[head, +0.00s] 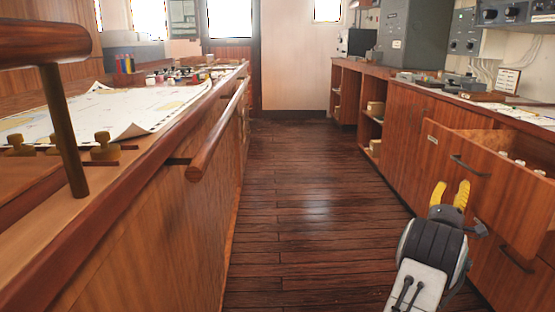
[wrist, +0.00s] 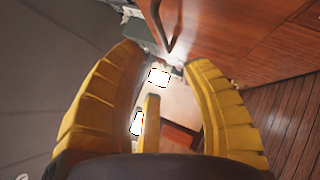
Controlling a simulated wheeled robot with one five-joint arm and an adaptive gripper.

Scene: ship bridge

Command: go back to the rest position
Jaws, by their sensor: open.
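My gripper (head: 450,194) shows at the lower right of the head view, its yellow fingers pointing up and apart. It is in front of the open drawer on the right and holds nothing. A wooden drawer front with a handle shows beyond the fingers at the top. I cannot tell whether the gripper touches the drawer.
The open drawer (head: 470,175) juts out on the right, with small pale things inside. A chart table (head: 190,115) with a handrail (head: 218,135) runs along the left. The wooden floor (head: 300,200) between is clear up to the far wall.

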